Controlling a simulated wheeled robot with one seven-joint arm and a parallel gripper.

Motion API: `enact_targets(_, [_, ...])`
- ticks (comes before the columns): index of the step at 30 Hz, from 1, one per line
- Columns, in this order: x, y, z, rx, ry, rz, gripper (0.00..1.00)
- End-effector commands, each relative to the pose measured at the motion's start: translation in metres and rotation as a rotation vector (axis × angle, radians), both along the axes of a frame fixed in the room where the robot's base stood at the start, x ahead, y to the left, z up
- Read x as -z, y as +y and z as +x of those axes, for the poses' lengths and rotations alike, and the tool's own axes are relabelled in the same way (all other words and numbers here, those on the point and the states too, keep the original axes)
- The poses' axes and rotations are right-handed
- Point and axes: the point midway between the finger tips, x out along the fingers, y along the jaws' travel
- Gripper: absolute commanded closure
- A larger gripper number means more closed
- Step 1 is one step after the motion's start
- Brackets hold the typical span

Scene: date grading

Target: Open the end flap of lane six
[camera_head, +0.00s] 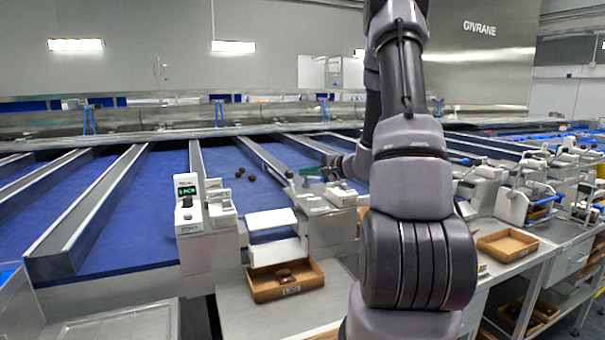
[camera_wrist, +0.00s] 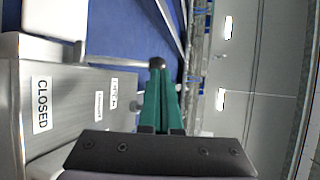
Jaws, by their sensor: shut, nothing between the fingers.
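My gripper (camera_head: 312,171) has green fingers and is shut and empty, above the grey metal housing (camera_head: 322,196) at a lane's end. In the wrist view the closed fingers (camera_wrist: 158,85) point at a dark round knob (camera_wrist: 157,62), right at their tips; I cannot tell whether they touch it. The housing in that view bears a CLOSED label (camera_wrist: 42,104) and smaller labels too blurred to read. I cannot read a lane number, and the flap itself is not clearly visible.
Blue belts (camera_head: 110,225) run between metal dividers (camera_head: 95,200). A left unit has a small green display (camera_head: 186,192); a wooden tray (camera_head: 262,291) with dates stands below a white plate (camera_head: 271,219). Another tray (camera_head: 507,241) stands at right.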

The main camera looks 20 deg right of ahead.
Motion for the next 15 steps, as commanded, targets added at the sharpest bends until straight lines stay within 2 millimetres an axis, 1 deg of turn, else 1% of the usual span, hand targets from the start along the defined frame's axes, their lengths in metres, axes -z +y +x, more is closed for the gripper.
enact_targets(3, [0.0034,0.0053,0.0094,-0.001,0.0,-0.001,1.0])
enact_targets(6, [0.0043,0.0068,0.0129,0.0,0.0,0.0,1.0])
enact_targets(15, [0.0043,0.0072,0.0136,0.0,0.0,0.0,1.0])
